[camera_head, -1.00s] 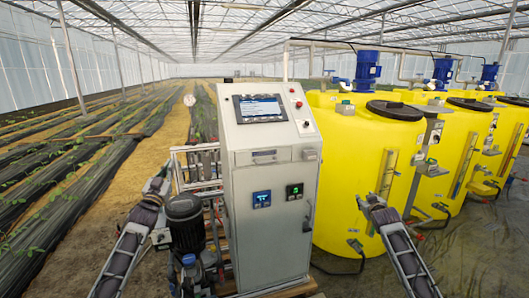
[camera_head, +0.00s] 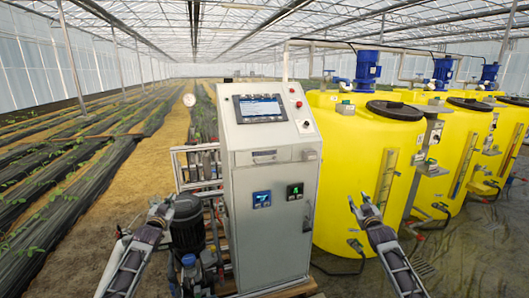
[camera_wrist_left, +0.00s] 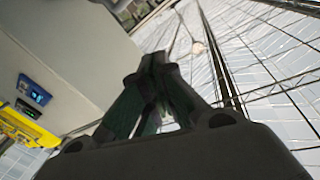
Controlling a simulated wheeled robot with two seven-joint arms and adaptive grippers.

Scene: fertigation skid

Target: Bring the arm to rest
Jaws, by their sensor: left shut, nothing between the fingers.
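My left gripper (camera_head: 163,206) is low in the head view, left of the grey control cabinet (camera_head: 262,205) and beside the dark pump motor (camera_head: 187,222). In the left wrist view its dark fingers (camera_wrist_left: 155,62) come together at the tips, with nothing held between them. My right gripper (camera_head: 360,203) is in front of the nearest yellow tank (camera_head: 340,165), right of the cabinet. It is small in the picture, and I cannot tell its opening. No object shows in it.
The cabinet carries a screen (camera_head: 260,108), a red button (camera_head: 299,104) and two small displays. Several yellow tanks with blue motors (camera_head: 368,68) stand at the right. Pipework and a frame (camera_head: 196,165) are behind the pump. Planted rows lie open at the left.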

